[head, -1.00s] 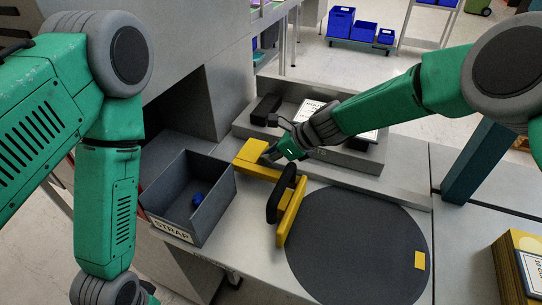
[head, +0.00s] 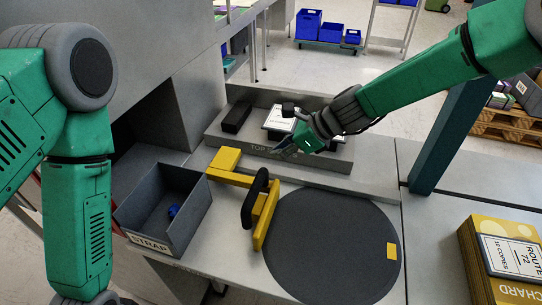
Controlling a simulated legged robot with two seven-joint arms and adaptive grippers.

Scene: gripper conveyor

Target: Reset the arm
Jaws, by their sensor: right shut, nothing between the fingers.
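My right gripper (head: 290,146) is shut and empty. It hangs above the front part of the grey tray (head: 340,166) marked with "TOP" lettering, clear of the yellow tool. My left arm comes down along the left edge of the head view, and its gripper is out of the picture. The yellow tool with a black handle (head: 256,199) stands on the table at the left edge of the dark round disc (head: 335,245).
A grey bin (head: 192,213) labelled "STRAP" holds a small blue item (head: 173,211). A black block (head: 236,117) and a white-labelled item (head: 277,122) sit in the tray. A teal post (head: 450,142) stands right. A yellow package (head: 478,262) lies at lower right.

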